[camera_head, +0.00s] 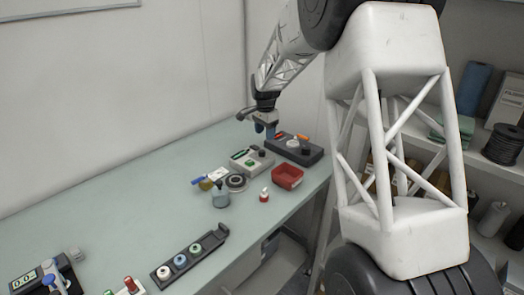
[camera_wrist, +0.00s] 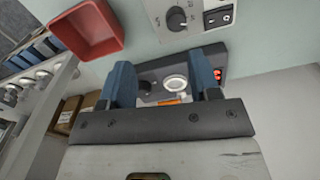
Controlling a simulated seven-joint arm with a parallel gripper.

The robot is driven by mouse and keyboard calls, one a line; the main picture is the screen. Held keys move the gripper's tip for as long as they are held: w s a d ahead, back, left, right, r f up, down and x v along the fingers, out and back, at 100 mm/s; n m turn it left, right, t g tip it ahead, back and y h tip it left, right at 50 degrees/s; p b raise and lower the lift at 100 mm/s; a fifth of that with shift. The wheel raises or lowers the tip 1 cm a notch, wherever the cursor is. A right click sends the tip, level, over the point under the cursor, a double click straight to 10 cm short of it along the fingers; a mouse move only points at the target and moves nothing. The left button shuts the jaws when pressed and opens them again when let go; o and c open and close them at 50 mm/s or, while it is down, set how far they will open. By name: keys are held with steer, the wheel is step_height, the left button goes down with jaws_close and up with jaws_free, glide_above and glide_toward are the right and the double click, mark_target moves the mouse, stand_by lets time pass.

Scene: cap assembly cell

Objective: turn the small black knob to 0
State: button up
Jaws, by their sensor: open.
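A grey box (camera_wrist: 215,8) at the top of the wrist view carries a black knob (camera_wrist: 178,18) with scale marks around it and black rocker switches to its right. A dark panel (camera_wrist: 160,74) lies beyond my fingers, with a round white knob (camera_wrist: 175,85) and a smaller black knob (camera_wrist: 144,85) on its left. My gripper (camera_wrist: 165,80) is open and empty, its blue fingers apart above the dark panel. In the head view my gripper (camera_head: 265,131) hangs over the table's far end, near the dark panel (camera_head: 315,155) and grey box (camera_head: 240,165). The knob settings are too small to read.
A red bin (camera_head: 287,177) stands in front of the dark panel; it also shows in the wrist view (camera_wrist: 88,28).

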mark_target(262, 151)
steer(key=shift+w+a+f+m, duration=0.15)
steer(key=shift+w+a+f, duration=0.15)
steer(key=shift+w+f, duration=0.3)
steer(key=shift+w+a+f+m, duration=0.15)
steer(key=shift+w+a+f, duration=0.1)
steer(key=shift+w+f, duration=0.25)
steer(key=shift+f, duration=3.85)
steer(key=c, duration=0.9)
